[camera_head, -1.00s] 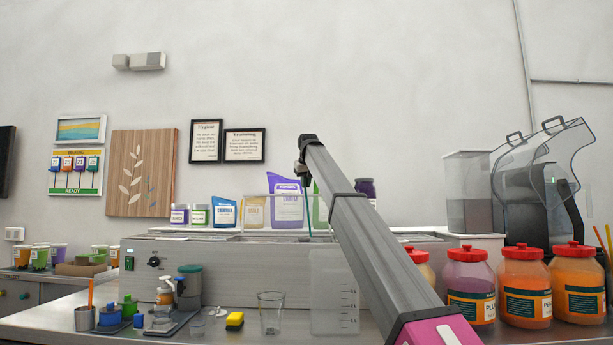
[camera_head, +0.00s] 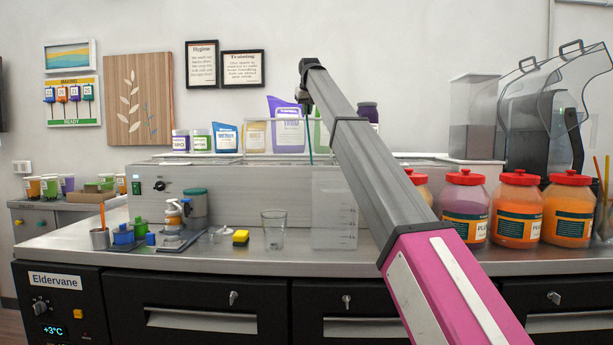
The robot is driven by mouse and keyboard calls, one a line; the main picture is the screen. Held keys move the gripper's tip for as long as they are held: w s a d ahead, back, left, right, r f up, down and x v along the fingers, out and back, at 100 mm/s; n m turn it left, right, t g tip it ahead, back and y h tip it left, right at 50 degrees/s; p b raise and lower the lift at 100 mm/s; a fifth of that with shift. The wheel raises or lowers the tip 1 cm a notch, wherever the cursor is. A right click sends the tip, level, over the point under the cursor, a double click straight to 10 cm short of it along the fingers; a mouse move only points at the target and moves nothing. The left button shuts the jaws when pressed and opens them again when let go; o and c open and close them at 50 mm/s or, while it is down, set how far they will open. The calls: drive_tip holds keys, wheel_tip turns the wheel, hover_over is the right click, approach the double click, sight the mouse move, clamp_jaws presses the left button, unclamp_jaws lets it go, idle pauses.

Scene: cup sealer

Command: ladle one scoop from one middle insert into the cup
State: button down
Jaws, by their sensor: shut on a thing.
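A clear, empty-looking cup (camera_head: 274,230) stands upright on the steel counter, in front of the long steel insert unit (camera_head: 230,192). The unit is seen nearly edge-on, so its inserts and their contents are hidden. My gripper (camera_head: 306,103) is above the back of the unit, partly hidden by my own arm. It is shut on a thin green handle (camera_head: 310,135), which I take to be the ladle's, hanging down toward the unit. The handle's lower end and any ladle bowl are hidden.
Red-lidded jars (camera_head: 518,210) fill the right side. Pouches and tubs (camera_head: 225,138) line the back. Some counter (camera_head: 330,262) in front is bare.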

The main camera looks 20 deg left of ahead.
drive_tip(key=shift+f, duration=0.15)
drive_tip(key=shift+f, duration=2.55)
wheel_tip(320, 180, up, 11)
hover_over(307, 122)
drive_tip(key=shift+s+d+r, duration=0.1)
drive_tip(key=shift+s+r, duration=0.05)
drive_tip(key=shift+s, duration=0.3)
idle(0.5)
idle(0.9)
